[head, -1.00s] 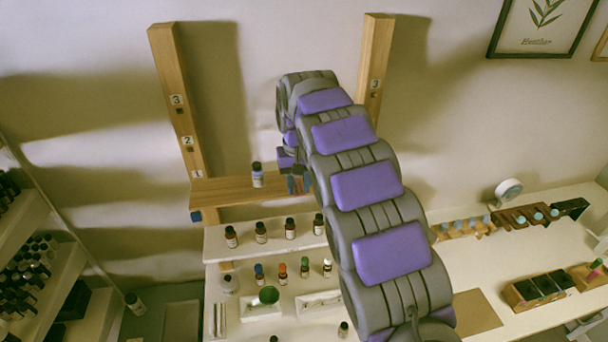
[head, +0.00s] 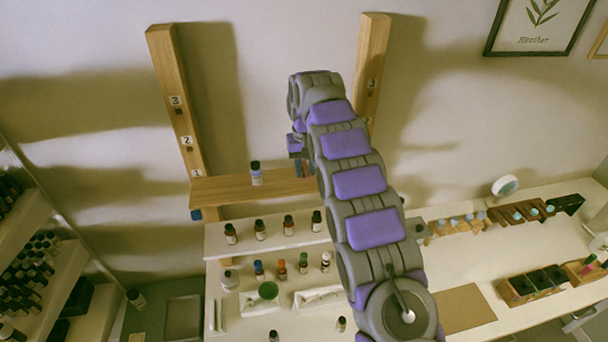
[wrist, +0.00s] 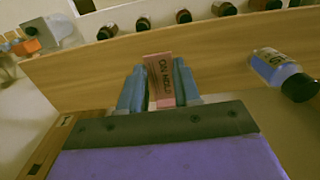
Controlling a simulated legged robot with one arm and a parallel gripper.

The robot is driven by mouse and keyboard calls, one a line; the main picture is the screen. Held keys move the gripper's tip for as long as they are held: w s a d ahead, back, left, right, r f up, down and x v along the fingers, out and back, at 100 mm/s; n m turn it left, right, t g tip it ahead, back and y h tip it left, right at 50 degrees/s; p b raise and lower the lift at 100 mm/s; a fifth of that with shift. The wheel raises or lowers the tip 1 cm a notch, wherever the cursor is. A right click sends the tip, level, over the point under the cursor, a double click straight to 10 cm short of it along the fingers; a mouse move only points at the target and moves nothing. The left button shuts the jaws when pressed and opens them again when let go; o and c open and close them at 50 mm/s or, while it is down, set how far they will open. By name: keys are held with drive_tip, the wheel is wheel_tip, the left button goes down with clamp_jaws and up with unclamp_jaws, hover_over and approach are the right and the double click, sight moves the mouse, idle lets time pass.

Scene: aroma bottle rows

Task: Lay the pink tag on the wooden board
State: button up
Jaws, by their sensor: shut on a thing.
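The pink tag (wrist: 160,80), with dark lettering, is held between the blue fingers of my gripper (wrist: 158,82) in the wrist view. My gripper is shut on it. The wooden board (head: 225,189) spans two upright posts in the head view. It also fills the middle of the wrist view (wrist: 225,55), behind the tag. In the head view my gripper (head: 306,169) is at the board's right end, partly hidden by my arm, and the tag cannot be made out. I cannot tell whether the tag touches the board.
The numbered left post (head: 177,105) and right post (head: 369,75) flank the board. Several bottles (head: 289,225) stand on the lower shelf.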

sight(306, 174)
drive_tip(key=shift+s+d+f+p, duration=0.15)
drive_tip(key=shift+d+f, duration=0.1)
drive_tip(key=shift+f, duration=0.35)
drive_tip(key=shift+w+d+f+p, duration=0.1)
drive_tip(key=shift+d+f+p, duration=0.1)
drive_tip(key=shift+f, duration=0.65)
drive_tip(key=o, duration=1)
drive_tip(key=shift+a, duration=0.5)
drive_tip(key=shift+d, duration=0.1)
drive_tip(key=shift+d, duration=0.2)
